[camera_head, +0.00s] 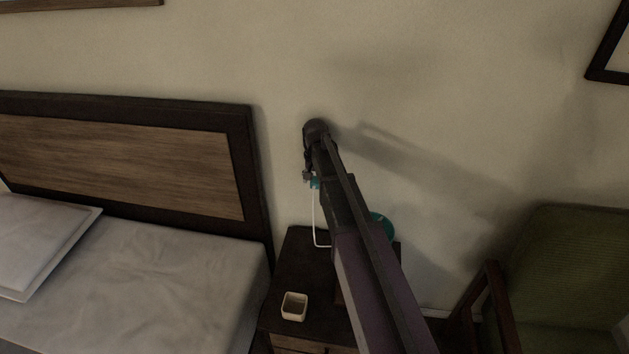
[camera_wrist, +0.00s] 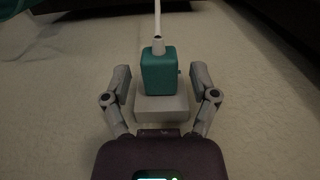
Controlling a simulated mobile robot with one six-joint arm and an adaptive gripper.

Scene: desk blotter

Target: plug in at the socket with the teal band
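A teal plug block (camera_wrist: 158,76) with a white cord from its end shows in the wrist view. It is in front of a pale grey box (camera_wrist: 160,108) that looks like a socket housing on the wall; I cannot tell whether the plug is seated in it. No teal band can be made out. My gripper (camera_wrist: 159,74) is open, its fingers on either side of the plug with gaps. In the head view, the teal plug (camera_head: 315,183) shows small beside my gripper (camera_head: 307,176) near the wall, and its white cord (camera_head: 314,218) hangs down to the nightstand.
A dark nightstand (camera_head: 302,257) below bears a small cream cup (camera_head: 294,306). A teal round object (camera_head: 383,227) shows partly behind my arm. A bed with a headboard (camera_head: 259,170) is at left, a green armchair (camera_head: 570,265) at right.

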